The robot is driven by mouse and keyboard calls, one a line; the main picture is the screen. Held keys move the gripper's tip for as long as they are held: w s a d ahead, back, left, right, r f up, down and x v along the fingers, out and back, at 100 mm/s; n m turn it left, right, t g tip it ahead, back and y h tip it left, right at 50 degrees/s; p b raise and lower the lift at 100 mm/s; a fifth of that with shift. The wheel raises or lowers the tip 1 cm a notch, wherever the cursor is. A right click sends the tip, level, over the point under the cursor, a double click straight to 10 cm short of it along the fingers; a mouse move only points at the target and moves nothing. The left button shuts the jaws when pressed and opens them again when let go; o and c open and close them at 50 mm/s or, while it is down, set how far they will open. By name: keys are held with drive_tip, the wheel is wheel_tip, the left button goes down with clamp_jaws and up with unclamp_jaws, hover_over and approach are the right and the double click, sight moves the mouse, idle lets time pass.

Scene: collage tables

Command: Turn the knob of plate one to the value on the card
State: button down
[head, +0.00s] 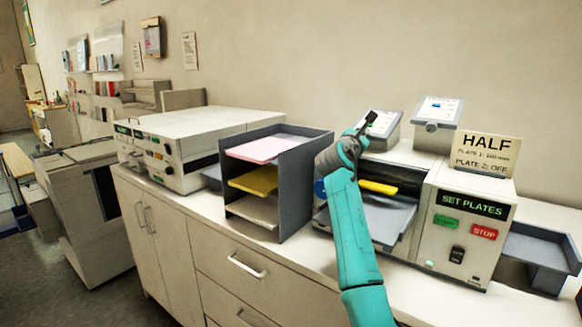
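The card (488,146) stands on top of the folding machine (460,204). It reads HALF, a small plate 1 value in mm that is too blurred to read surely, and PLATE 2: OFF. Two tilted grey plates with white scale labels rise at the back of the machine: a left one (385,124) and a right one (437,108). A small round knob (431,127) shows on the right plate's front. My gripper (371,117) is in front of the left plate, covering part of it and any knob there. Its finger opening and any contact are unclear.
The machine's front panel has a green button (446,221), a red STOP button (484,231) and a black switch (457,254). A yellow piece (378,187) lies above its grey tray. A paper rack (294,190) stands close at left; another tray (540,248) is at right.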

drive_tip(key=shift+f, duration=0.2)
idle(0.4)
drive_tip(key=shift+s+d+f, duration=0.2)
drive_tip(key=shift+d, duration=0.2)
drive_tip(key=shift+s+d+f, duration=0.15)
drive_tip(key=shift+s+d, duration=0.05)
drive_tip(key=shift+d, duration=0.15)
drive_tip(key=shift+s+d+f, duration=0.1)
drive_tip(key=shift+d+f, duration=0.25)
drive_tip(key=shift+f, duration=0.1)
idle(0.4)
drive_tip(key=shift+s, duration=0.1)
drive_tip(key=shift+s+d+r, duration=0.15)
drive_tip(key=shift+r, duration=0.1)
drive_tip(key=shift+a+f+v, duration=0.1)
drive_tip(key=shift+f+v, duration=0.05)
drive_tip(key=shift+v, duration=0.8)
drive_tip(key=shift+a+f+v, duration=0.1)
drive_tip(key=shift+f+v, duration=0.1)
drive_tip(key=shift+v, duration=0.75)
drive_tip(key=shift+f+v, duration=0.15)
drive_tip(key=shift+v, duration=0.85)
